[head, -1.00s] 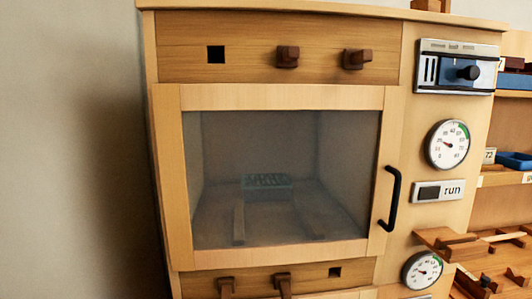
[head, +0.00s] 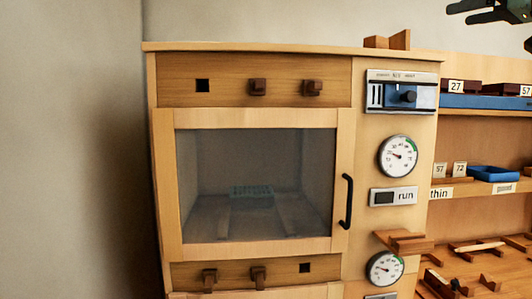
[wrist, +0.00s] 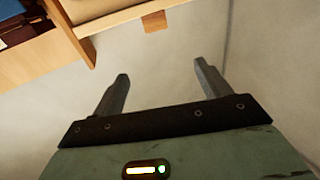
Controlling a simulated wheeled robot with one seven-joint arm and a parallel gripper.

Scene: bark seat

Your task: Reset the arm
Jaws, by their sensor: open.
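My gripper (wrist: 158,85) shows in the wrist view with its two dark fingers spread apart and nothing between them. Behind the fingers is a plain pale wall. Part of my gripper also shows at the top right corner of the head view (head: 495,14), high above the shelves and apart from everything. The wooden cabinet (head: 345,75) fills the middle of the head view. Its glass-fronted door (head: 255,185) is closed, with a black handle (head: 347,202) on the right. A greenish block (head: 252,195) sits inside behind the glass.
To the right of the cabinet are shelves with a blue tray (head: 493,174) and number cards. Below them a wooden worktop (head: 490,270) holds several wooden pieces. Open wall lies at left.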

